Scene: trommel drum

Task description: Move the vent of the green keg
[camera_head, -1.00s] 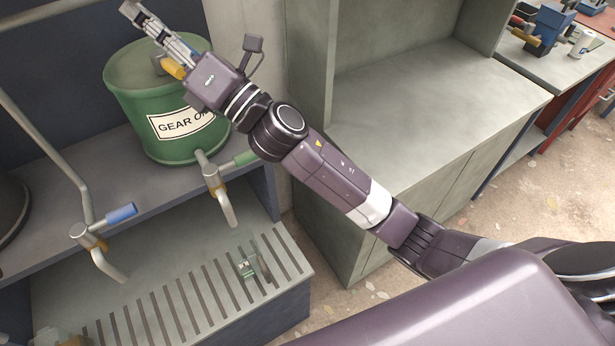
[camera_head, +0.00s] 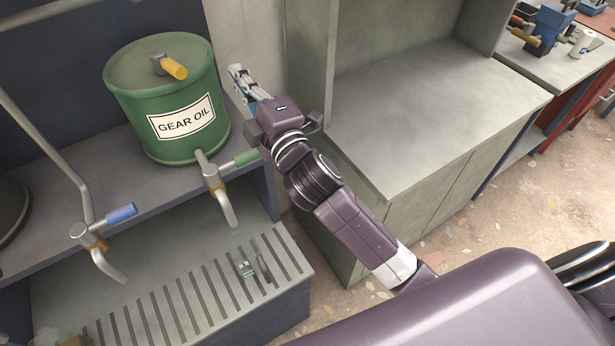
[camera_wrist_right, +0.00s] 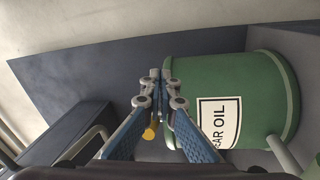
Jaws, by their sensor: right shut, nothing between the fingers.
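The green keg (camera_head: 150,100) with a "GEAR OIL" label stands on the grey shelf. Its vent (camera_head: 160,62), a grey stub with a yellow handle (camera_head: 174,69), sits on the lid, the handle pointing toward the lower right. My right gripper (camera_head: 237,70) is shut and empty, just right of the keg and apart from the vent. In the right wrist view my right gripper's fingertips (camera_wrist_right: 160,74) meet in front of the keg (camera_wrist_right: 235,80), and a yellow piece (camera_wrist_right: 150,131) shows between the fingers. My left gripper is not in view.
Another tap with a blue handle (camera_head: 121,213) stands to the left. A slatted grate (camera_head: 190,290) lies below, and a grey cabinet (camera_head: 430,110) stands at the right.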

